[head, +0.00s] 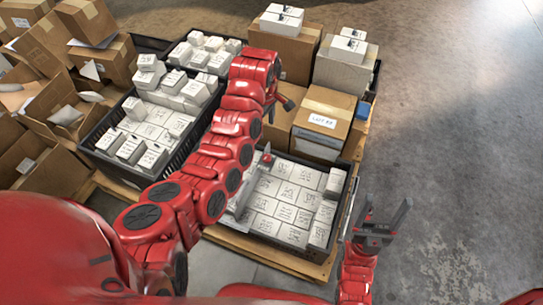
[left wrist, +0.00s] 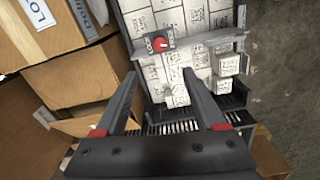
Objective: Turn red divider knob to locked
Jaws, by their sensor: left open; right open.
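The red divider knob (left wrist: 158,44) shows in the left wrist view, mounted on a grey divider bar (left wrist: 205,43) with small lettered labels on either side of it. Its exact setting is too small to tell. In the head view the knob (head: 267,158) shows as a small red spot at the back left of the front black crate (head: 335,186), partly behind my arm. My left gripper (left wrist: 160,76) is open and empty, its fingers apart, with the knob beyond and between the tips. My right gripper (head: 384,216) is open and empty, right of the crate above the floor.
White labelled boxes (head: 285,195) fill the front crate. A second black crate (head: 107,150) of white boxes stands to the left. Brown cartons (head: 322,122) stand close behind, and open cartons (head: 40,165) lie far left. The grey floor (head: 460,130) at right is clear.

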